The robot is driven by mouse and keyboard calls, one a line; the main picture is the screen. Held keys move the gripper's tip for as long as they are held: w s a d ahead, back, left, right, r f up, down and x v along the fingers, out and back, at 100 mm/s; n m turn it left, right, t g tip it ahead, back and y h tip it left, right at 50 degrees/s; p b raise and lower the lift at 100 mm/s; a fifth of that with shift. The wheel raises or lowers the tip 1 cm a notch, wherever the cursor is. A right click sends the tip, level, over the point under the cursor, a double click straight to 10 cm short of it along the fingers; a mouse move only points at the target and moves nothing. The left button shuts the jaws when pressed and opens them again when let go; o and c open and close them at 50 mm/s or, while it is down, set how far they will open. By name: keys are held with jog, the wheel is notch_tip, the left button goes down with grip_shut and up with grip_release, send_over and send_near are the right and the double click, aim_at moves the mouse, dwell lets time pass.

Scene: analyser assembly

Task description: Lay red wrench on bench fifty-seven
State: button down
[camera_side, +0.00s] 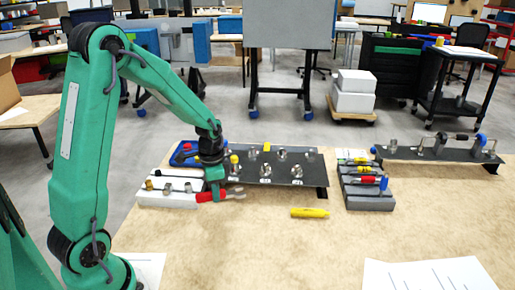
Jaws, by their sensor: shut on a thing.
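My gripper (214,190) is shut on the red wrench (205,196), low at the left front of the middle black bench. The wrench lies about level, its silver jaw (237,192) pointing right. I cannot tell whether it touches anything below. The middle black bench (262,171) carries several metal fittings and small white labels too small to read. A second black bench (440,154) stands at the back right. I cannot tell which bench is fifty-seven.
A white block (160,200) with cylinders is left of my gripper, a blue tray (178,156) behind. A yellow tool (310,212) lies in front of the middle bench. A grey rack (370,203) holds several coloured tools. White paper (428,275) lies front right. The table's (270,250) front middle is clear.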

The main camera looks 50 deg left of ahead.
aim_at(217, 211)
jog(key=shift+f, duration=2.2)
jog(key=shift+f, duration=0.4)
jog(key=c, duration=1.1)
grip_release()
jog(key=shift+c, duration=0.2)
jog(key=shift+r, duration=3.9)
